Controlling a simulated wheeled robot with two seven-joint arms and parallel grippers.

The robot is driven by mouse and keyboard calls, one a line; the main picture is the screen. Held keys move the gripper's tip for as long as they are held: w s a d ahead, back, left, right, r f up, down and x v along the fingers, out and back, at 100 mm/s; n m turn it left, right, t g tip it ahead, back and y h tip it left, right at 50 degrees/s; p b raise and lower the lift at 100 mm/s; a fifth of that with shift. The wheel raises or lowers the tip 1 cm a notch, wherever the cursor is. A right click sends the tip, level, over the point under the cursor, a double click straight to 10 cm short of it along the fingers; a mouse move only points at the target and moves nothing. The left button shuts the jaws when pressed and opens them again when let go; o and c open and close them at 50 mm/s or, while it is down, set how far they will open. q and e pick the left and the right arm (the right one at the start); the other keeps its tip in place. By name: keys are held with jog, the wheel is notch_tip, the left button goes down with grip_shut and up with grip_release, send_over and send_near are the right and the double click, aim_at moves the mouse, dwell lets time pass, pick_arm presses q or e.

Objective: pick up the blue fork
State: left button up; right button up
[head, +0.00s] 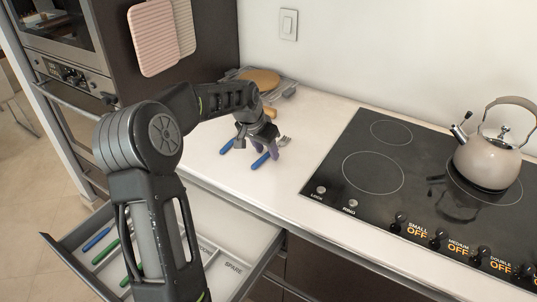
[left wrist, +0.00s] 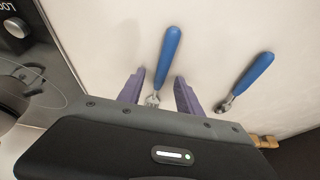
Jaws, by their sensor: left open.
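The blue fork (head: 261,160) lies on the white counter, its blue handle pointing toward the front left and its metal tines toward the back right. In the left wrist view the fork (left wrist: 168,55) lies between the two purple fingers, handle beyond the fingertips and tines near the gripper body. My left gripper (head: 259,146) is open over the fork and seems apart from it on both sides; its height above the counter is hard to tell. A second blue-handled utensil (head: 226,146), seemingly a spoon in the left wrist view (left wrist: 250,75), lies beside it. My right gripper is not in view.
An open drawer (head: 262,262) below the counter holds blue and green utensils in compartments. A black cooktop (head: 340,205) with a kettle (head: 488,155) stands to the right. A clear container with a brown round item (head: 262,79) is behind the gripper.

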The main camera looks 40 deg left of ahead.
pick_arm(q)
jog(key=shift+c, duration=0.3)
grip_shut()
dwell(0.3)
